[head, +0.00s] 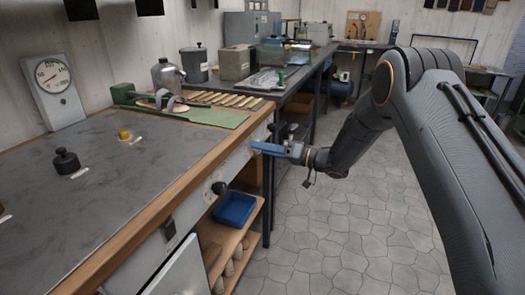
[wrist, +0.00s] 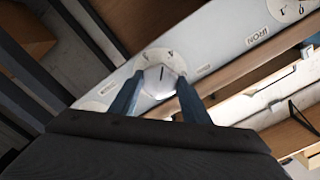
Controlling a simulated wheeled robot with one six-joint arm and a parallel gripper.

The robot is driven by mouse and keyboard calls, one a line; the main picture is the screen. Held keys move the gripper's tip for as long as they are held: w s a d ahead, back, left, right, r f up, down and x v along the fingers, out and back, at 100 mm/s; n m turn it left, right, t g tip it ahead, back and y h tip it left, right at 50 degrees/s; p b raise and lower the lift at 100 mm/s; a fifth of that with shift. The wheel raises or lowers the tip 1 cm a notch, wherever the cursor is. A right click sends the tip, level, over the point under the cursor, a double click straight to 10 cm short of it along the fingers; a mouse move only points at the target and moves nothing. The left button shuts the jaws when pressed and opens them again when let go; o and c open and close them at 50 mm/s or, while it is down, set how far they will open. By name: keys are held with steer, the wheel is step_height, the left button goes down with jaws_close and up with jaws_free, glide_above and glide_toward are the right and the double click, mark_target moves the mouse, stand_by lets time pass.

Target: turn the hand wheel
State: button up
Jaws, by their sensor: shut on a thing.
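In the wrist view a white round knob with a dark pointer line (wrist: 160,82) sits on a pale panel (wrist: 215,55) with printed marks around it. My gripper (wrist: 159,78) has its two blue fingers on either side of this knob, shut on it. In the head view my gripper (head: 268,148) is at the right end of the workbench, by its front panel, and the knob there is hidden. A black round knob (head: 219,188) shows lower on the bench front, apart from the gripper. I cannot make out a spoked hand wheel in either view.
The workbench (head: 110,190) carries a black weight (head: 66,161), a yellow-topped piece (head: 124,134) and a gauge (head: 53,75). A blue tray (head: 235,209) is on the shelf below. A second dial (wrist: 290,8) is near an "IRON" label. The tiled floor at right is clear.

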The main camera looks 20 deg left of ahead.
steer(key=m+b, duration=2.7)
steer(key=b, duration=0.6)
steer(key=shift+f+m, duration=0.15)
steer(key=shift+m, duration=0.15)
stand_by(0.7)
steer(key=shift+b, duration=0.4)
steer(key=o, duration=1)
